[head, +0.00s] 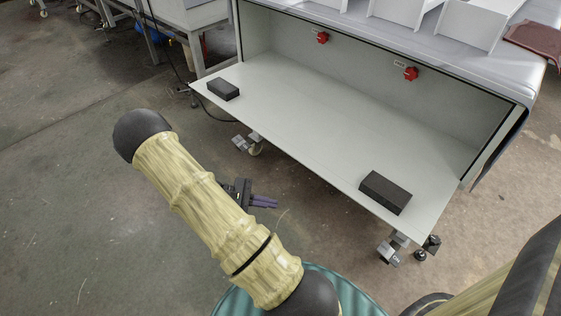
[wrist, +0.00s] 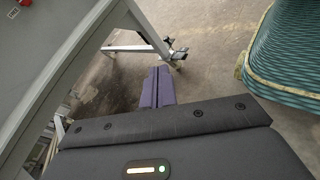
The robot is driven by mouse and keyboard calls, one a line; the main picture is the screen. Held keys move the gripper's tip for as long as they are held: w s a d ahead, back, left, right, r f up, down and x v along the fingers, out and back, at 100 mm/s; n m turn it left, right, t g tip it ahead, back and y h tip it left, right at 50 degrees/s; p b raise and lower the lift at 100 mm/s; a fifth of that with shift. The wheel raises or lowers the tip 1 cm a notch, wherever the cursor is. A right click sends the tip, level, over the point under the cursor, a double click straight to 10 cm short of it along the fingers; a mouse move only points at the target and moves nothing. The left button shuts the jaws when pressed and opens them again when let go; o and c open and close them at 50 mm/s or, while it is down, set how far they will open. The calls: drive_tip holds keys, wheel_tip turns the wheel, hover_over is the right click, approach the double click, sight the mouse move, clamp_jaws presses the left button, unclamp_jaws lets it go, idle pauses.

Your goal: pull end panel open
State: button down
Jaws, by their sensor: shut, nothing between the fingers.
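The end panel (head: 300,135) is a pale grey flap on the front of the plate processor. It is folded down and lies about level, with the compartment behind it exposed. Two black blocks sit on it, one near its left end (head: 223,89) and one near its right end (head: 385,193). My gripper (head: 266,201), with purple fingers, is in front of the panel's outer edge and appears lower than it. The fingers are together and empty, apart from the panel. In the wrist view my gripper (wrist: 157,88) points over the floor, and the panel (wrist: 55,60) fills the upper left.
Two red knobs (head: 322,38) (head: 411,73) are on the compartment's back wall. Wheeled feet (head: 393,250) stand under the panel's right end. A metal table (head: 195,25) with a hanging cable is at the back left. The concrete floor (head: 70,190) on the left is clear.

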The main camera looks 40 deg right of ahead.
drive_tip(key=w+d+f+n+t+h, duration=0.4)
drive_tip(key=w+f+n+t+h, duration=0.2)
drive_tip(key=n+t+h, duration=0.6)
drive_tip(key=f+n+h, duration=0.1)
drive_tip(key=h, duration=0.2)
drive_tip(key=shift+w+f+h, duration=0.3)
drive_tip(key=shift+w+f, duration=0.05)
drive_tip(key=shift+d, duration=0.2)
drive_tip(key=b, duration=0.1)
approach(287, 150)
drive_tip(key=d, duration=0.1)
drive_tip(key=d+r, duration=0.1)
drive_tip(key=d, duration=0.1)
drive_tip(key=d+r, duration=0.1)
drive_tip(key=shift+w+d+r, duration=0.15)
drive_tip(key=shift+w+d, duration=0.15)
drive_tip(key=shift+d, duration=0.1)
drive_tip(key=shift+r, duration=0.5)
drive_tip(key=shift+r, duration=0.1)
